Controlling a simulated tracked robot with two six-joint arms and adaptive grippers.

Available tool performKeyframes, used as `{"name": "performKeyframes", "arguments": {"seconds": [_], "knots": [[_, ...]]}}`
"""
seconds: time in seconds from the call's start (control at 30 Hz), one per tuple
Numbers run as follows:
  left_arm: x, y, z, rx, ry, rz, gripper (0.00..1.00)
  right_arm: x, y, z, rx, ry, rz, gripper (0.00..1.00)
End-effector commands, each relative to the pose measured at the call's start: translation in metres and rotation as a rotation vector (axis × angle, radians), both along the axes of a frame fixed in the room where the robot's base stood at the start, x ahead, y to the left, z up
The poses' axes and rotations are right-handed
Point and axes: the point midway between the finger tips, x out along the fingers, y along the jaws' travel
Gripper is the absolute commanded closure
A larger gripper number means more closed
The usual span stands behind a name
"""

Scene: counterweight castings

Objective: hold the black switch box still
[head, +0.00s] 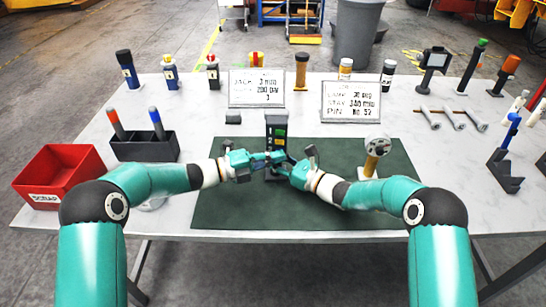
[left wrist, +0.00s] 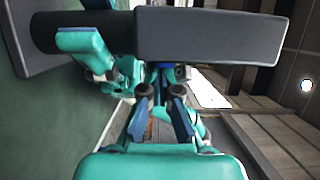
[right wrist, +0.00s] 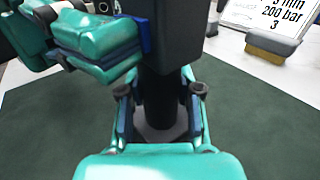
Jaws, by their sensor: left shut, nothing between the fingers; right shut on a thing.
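The black switch box (head: 276,124) stands upright on a post at the middle of the green mat, with small coloured marks on its front. My right gripper (right wrist: 160,105) is shut on the post below the box. My left gripper (head: 270,160) is shut and empty, close in front of the post and near the right gripper's fingers. In the left wrist view the box (left wrist: 210,35) lies across the top, beyond the left fingertips (left wrist: 163,100). The grippers hide the lower post in the head view.
The green mat (head: 235,205) is mostly clear in front. A round gauge on a stand (head: 377,145) is to the right. A black bin (head: 145,148) and red scrap box (head: 60,170) are at left. Two sign cards (head: 257,88) (head: 350,101) stand behind.

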Motion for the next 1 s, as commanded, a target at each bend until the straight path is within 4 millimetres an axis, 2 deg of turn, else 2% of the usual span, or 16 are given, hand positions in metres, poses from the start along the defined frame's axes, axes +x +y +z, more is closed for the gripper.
{"name": "performKeyframes", "arguments": {"seconds": [0.27, 0.37, 0.53, 0.8, 1.0], "knots": [[-0.005, 0.001, 0.001, -0.001, 0.000, 0.003, 1.00, -0.002, 0.003, 0.000, -0.001, -0.001, 0.007, 1.00], [-0.014, 0.002, 0.001, -0.002, 0.002, 0.003, 1.00, -0.002, 0.003, -0.001, 0.000, 0.000, 0.007, 1.00], [-0.039, 0.003, -0.001, -0.001, 0.004, 0.001, 1.00, -0.001, 0.002, -0.001, 0.000, 0.001, 0.006, 1.00], [-0.080, 0.050, -0.001, 0.000, 0.002, 0.004, 1.00, -0.001, 0.002, -0.001, 0.000, 0.002, 0.004, 1.00], [-0.099, 0.071, -0.001, 0.000, 0.001, 0.003, 1.00, -0.001, 0.001, -0.001, 0.000, 0.001, 0.004, 1.00]]}}
